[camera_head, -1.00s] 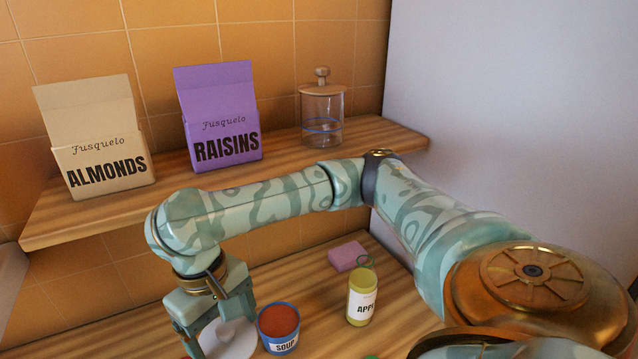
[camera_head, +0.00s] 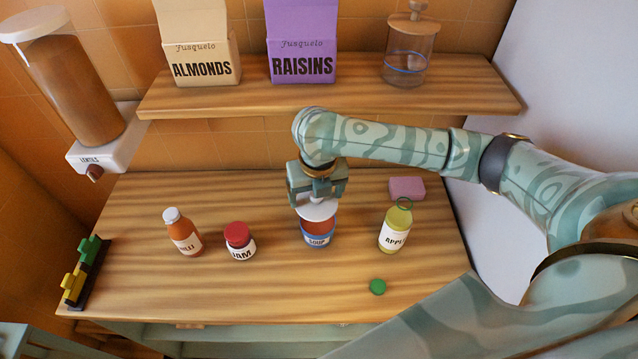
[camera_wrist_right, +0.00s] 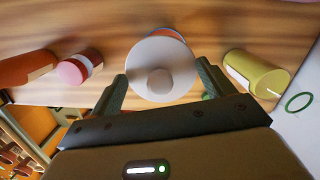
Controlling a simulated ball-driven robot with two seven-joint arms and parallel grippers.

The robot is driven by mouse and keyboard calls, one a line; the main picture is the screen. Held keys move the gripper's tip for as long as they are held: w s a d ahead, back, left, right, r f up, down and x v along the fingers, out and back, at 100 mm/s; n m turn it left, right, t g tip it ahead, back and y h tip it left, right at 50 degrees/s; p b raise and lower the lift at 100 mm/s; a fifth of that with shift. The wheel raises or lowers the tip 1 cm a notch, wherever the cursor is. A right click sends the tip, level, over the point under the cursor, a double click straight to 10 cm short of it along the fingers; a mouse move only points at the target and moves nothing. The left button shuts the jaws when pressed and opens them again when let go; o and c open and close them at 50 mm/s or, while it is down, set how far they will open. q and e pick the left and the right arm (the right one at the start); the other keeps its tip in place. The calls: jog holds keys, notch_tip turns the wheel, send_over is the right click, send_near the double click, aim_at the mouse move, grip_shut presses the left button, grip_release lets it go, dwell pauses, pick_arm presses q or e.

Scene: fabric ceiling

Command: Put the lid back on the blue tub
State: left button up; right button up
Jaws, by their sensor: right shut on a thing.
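The blue tub (camera_head: 318,239), labelled SOUP and holding red-brown contents, stands upright on the wooden counter. My right gripper (camera_head: 317,201) points down, shut on the white round lid (camera_head: 316,212). The lid is over the back part of the tub, and red contents still show between the lid and the tub's front rim. In the right wrist view the lid (camera_wrist_right: 152,52) with its knob lies between the fingers and hides most of the tub; a strip of blue and orange shows behind its edge. My left gripper is not in view.
The apple bottle (camera_head: 396,232) stands right of the tub, with a pink block (camera_head: 407,188) behind. The jam jar (camera_head: 239,241) and chilli bottle (camera_head: 182,232) stand left. A green cap (camera_head: 377,287) lies in front. A shelf (camera_head: 300,93) overhangs the back.

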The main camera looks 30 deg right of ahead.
aim_at(317, 210)
jog(key=n, duration=0.3)
jog(key=shift+d+f+p, duration=0.2)
jog(key=shift+p, duration=0.1)
jog(key=shift+w+f+n, duration=0.15)
jog(key=shift+f+n, duration=0.05)
jog(key=shift+n, duration=0.5)
jog(key=shift+y, duration=0.3)
notch_tip(317, 210, down, 5)
jog(key=b, duration=0.6)
jog(key=shift+r, duration=0.1)
jog(key=shift+f, duration=0.75)
jog(key=shift+r+p, duration=0.15)
jog(key=shift+p, duration=0.65)
jog(key=shift+f+p, duration=0.25)
jog(key=shift+p, duration=0.1)
jog(key=shift+p, duration=0.4)
dwell(0.5)
